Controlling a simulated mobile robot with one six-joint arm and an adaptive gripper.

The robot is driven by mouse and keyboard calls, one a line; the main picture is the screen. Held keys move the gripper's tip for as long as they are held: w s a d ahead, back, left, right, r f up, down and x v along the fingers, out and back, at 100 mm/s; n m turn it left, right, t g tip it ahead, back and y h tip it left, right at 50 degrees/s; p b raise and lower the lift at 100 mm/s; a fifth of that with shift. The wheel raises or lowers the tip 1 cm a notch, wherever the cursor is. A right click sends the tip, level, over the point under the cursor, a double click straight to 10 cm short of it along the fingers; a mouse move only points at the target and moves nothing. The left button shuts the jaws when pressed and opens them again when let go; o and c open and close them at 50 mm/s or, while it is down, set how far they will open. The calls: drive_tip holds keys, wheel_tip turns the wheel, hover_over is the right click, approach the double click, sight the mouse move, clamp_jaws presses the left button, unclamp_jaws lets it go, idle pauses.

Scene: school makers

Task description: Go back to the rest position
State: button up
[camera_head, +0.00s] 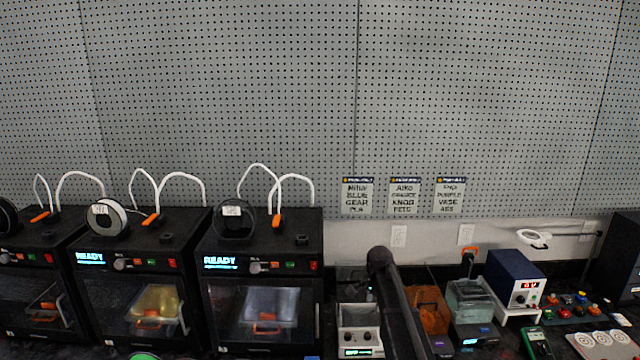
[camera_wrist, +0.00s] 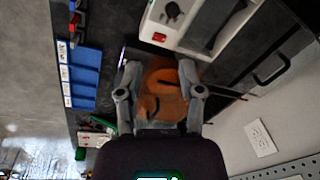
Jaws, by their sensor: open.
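My gripper (camera_wrist: 160,75) shows in the wrist view with its two grey fingers spread apart. An orange, see-through object (camera_wrist: 163,92) shows between the fingers, seemingly beyond them. I cannot tell how far off it is, and no grip on it is visible. In the head view my dark arm rises in front of the bench and partly covers an orange bin (camera_head: 428,302). My gripper's fingers do not show in the head view.
Black 3D printers (camera_head: 262,222) line the left. A control box (camera_head: 359,325), a clear tank (camera_head: 470,298), a blue power supply (camera_head: 515,278) and small coloured parts (camera_head: 568,305) crowd the right. A pegboard wall (camera_head: 220,90) stands behind. A blue tray (camera_wrist: 84,75) shows in the wrist view.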

drive_tip(key=s+f+n+b, duration=0.2)
drive_tip(key=s+n, duration=0.2)
drive_tip(key=s, duration=0.6)
drive_tip(key=s+f+n+g+b, duration=0.1)
drive_tip(key=s+n, duration=0.3)
drive_tip(key=s, duration=0.6)
drive_tip(key=s+f+n+b, duration=0.3)
drive_tip(key=s+f+n, duration=0.1)
drive_tip(key=s, duration=0.6)
drive_tip(key=shift+s+n+g, duration=0.3)
